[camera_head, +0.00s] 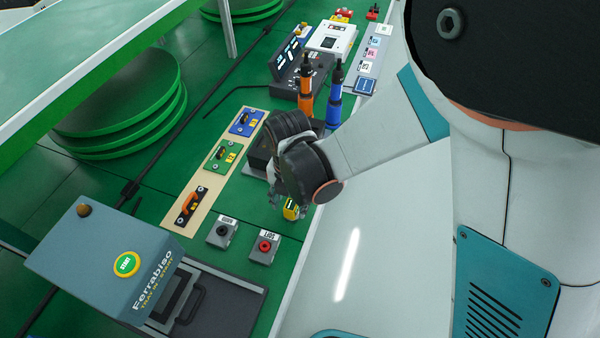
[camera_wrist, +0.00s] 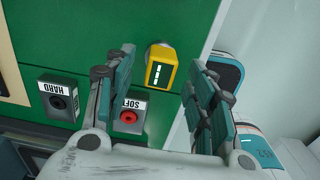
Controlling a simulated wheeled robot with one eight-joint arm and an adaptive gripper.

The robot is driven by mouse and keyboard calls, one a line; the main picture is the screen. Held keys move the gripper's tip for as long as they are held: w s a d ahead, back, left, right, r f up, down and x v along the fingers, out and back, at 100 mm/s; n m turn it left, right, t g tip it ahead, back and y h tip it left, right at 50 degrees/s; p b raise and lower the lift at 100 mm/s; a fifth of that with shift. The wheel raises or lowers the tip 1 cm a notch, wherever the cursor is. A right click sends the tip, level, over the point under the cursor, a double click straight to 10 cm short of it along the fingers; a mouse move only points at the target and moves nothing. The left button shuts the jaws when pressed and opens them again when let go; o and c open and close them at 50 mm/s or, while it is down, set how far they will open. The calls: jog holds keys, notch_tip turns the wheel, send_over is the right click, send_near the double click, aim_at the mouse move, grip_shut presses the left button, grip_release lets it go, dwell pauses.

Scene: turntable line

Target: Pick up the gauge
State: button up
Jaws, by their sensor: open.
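The gauge, as I take it, is a small yellow block with a dark face and white bars (camera_wrist: 160,72). It sits near the edge of the green table, on or by a pale round part. In the head view the yellow gauge (camera_head: 291,210) shows just below my gripper, partly hidden by it. My gripper (camera_wrist: 157,72) is open and empty, with one teal-padded finger on each side of the gauge in the wrist view. I see no contact, and cannot tell how deep the fingers reach.
The grey HARD box (camera_head: 222,232) and SOFT box with red button (camera_head: 264,246) stand close by. A beige strip (camera_head: 172,217) holds several coloured pieces. Orange (camera_head: 305,90) and blue (camera_head: 335,95) drivers stand behind my gripper. A Ferrabiso box (camera_head: 105,262) is front left.

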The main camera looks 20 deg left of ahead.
aim_at(291, 204)
notch_tip(291, 204, down, 4)
jog(key=shift+r+b, duration=0.2)
jog(key=shift+b, duration=0.45)
jog(key=shift+r, duration=0.1)
grip_shut()
jog(key=shift+r, duration=0.15)
